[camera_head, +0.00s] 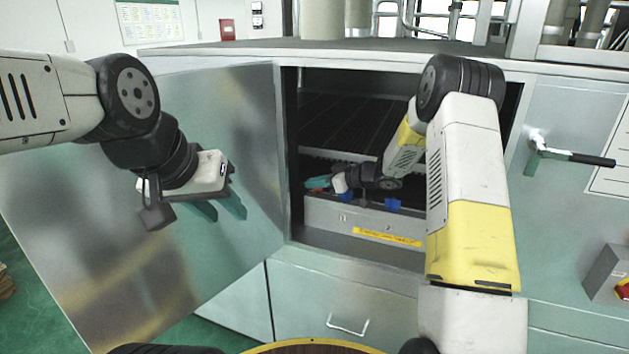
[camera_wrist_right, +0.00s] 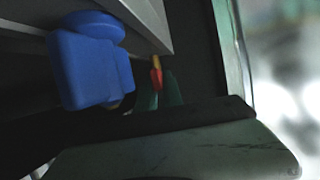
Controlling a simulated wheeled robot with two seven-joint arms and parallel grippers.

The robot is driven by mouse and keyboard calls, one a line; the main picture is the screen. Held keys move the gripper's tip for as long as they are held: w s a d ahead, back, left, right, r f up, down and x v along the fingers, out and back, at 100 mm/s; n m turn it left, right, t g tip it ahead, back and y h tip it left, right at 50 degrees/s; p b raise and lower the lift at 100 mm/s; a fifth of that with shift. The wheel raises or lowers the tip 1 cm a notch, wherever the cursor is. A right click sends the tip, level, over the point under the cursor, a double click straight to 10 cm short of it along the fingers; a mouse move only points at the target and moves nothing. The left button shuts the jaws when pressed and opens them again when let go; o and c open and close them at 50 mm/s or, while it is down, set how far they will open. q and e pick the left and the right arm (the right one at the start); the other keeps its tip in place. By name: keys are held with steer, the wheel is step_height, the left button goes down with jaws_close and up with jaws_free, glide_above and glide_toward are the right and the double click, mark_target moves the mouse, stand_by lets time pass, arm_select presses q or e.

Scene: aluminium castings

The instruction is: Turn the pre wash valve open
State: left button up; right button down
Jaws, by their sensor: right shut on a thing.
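My right arm reaches into the open cabinet. My right gripper (camera_head: 318,184) is at the left inside the opening, above a grey panel, and is shut on a small red handle (camera_wrist_right: 156,76). In the right wrist view, the handle shows between the teal fingertips (camera_wrist_right: 160,98), with a yellow part above it. A blue valve handle (camera_wrist_right: 90,68) is close beside the gripper. No readable label shows which valve is the pre wash one. My left gripper (camera_head: 222,207) is open and empty in front of the swung-open cabinet door (camera_head: 245,110).
The grey panel (camera_head: 318,214) bears a yellow label (camera_head: 387,237). Another blue part (camera_head: 392,204) sits further right on it. The opening's side edges are close to my right arm.

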steer(key=shift+n+g+y, duration=0.5)
steer(key=shift+n+g, duration=0.5)
steer(key=shift+g, duration=0.1)
steer(key=c, duration=1.5)
jaws_free()
steer(key=shift+d, duration=0.1)
steer(key=v, duration=0.7)
steer(key=shift+s+d+r, duration=0.15)
steer(key=shift+d, duration=0.15)
